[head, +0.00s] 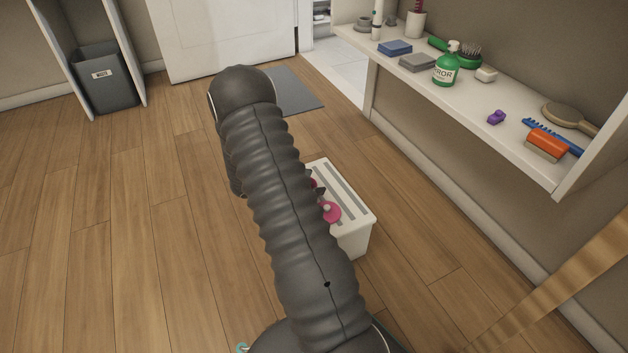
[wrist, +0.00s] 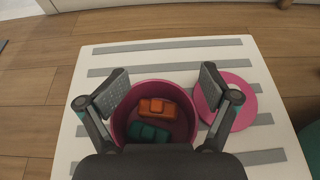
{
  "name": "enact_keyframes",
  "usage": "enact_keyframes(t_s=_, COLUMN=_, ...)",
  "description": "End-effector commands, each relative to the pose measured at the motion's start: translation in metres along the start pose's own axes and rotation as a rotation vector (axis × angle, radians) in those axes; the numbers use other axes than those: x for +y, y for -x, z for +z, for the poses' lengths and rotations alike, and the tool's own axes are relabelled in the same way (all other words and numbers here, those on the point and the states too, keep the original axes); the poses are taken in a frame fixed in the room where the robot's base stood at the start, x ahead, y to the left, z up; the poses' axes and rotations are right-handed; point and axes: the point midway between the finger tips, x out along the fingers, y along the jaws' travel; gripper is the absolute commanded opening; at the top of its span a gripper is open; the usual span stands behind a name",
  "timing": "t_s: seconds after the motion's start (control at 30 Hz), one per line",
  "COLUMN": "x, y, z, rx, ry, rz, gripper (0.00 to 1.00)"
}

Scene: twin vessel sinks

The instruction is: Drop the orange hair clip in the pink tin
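The pink tin (wrist: 150,90) stands open on a white striped stool top, between and below my fingers in the wrist view. The orange hair clip (wrist: 157,108) is inside the tin, beside a teal clip (wrist: 149,132). My gripper (wrist: 164,83) is open, its two fingers spread apart above the tin with nothing between the tips. In the head view my arm hides most of the gripper and tin.
A round pink lid (wrist: 238,102) lies right of the tin on the white stool (head: 352,240). A wall shelf (head: 470,105) at right holds a green bottle (head: 447,66), brushes and a purple clip (head: 496,117). Floor left is clear, with a grey bin (head: 104,90) beyond.

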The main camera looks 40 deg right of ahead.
Motion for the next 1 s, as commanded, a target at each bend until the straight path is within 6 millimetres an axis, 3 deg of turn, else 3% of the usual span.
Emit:
enact_keyframes(t_s=0.03, x=-0.004, y=-0.002, z=-0.013, rx=0.018, ry=0.019, rz=-0.004, gripper=0.80)
enact_keyframes(t_s=0.37, x=-0.004, y=0.009, z=-0.012, rx=0.017, ry=0.017, rz=-0.002, gripper=0.80)
enact_keyframes(t_s=0.8, x=-0.002, y=0.091, z=-0.002, rx=0.005, ry=0.003, rz=0.001, gripper=0.80)
enact_keyframes(t_s=1.0, x=-0.001, y=0.114, z=0.001, rx=0.002, ry=-0.002, rz=0.000, gripper=0.80)
